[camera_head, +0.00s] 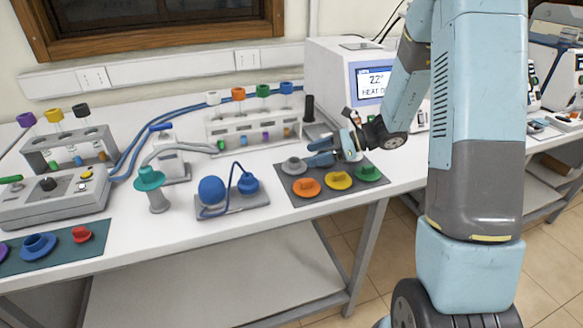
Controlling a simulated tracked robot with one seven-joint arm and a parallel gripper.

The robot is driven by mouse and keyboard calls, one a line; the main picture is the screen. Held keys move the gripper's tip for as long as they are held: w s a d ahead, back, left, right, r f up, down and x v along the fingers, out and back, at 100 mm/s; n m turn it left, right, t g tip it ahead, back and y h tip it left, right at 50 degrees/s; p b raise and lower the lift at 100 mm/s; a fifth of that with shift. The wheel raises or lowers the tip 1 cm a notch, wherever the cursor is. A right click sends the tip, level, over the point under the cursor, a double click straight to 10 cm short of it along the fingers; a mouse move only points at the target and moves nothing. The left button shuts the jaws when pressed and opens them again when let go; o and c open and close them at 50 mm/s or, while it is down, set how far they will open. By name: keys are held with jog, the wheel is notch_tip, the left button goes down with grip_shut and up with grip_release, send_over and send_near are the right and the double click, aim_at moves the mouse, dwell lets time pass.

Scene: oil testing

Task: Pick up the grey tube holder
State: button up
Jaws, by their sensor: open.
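The grey tube holder (293,166) sits on the back left corner of a dark mat (318,197) on the right part of the bench. It looks like a low round base with a raised middle. The fingers are open and look empty. In this view they are very close to the holder's right side, and I cannot tell whether they touch it.
Orange (306,187), yellow (339,181) and green (368,174) holders share the mat. Behind stands a rack (253,130) with coloured-cap tubes, and a white heating device (345,75). A blue-bulbed apparatus (232,203) stands to the left. The bench's front edge is close to the mat.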

aim_at(289, 162)
jog(key=shift+s+x, duration=0.15)
jog(key=shift+x, duration=1.2)
jog(key=shift+s+x, duration=0.15)
jog(key=shift+x, duration=1.25)
jog(key=shift+c, duration=0.2)
jog(key=c, duration=1.1)
jog(key=shift+r, duration=0.1)
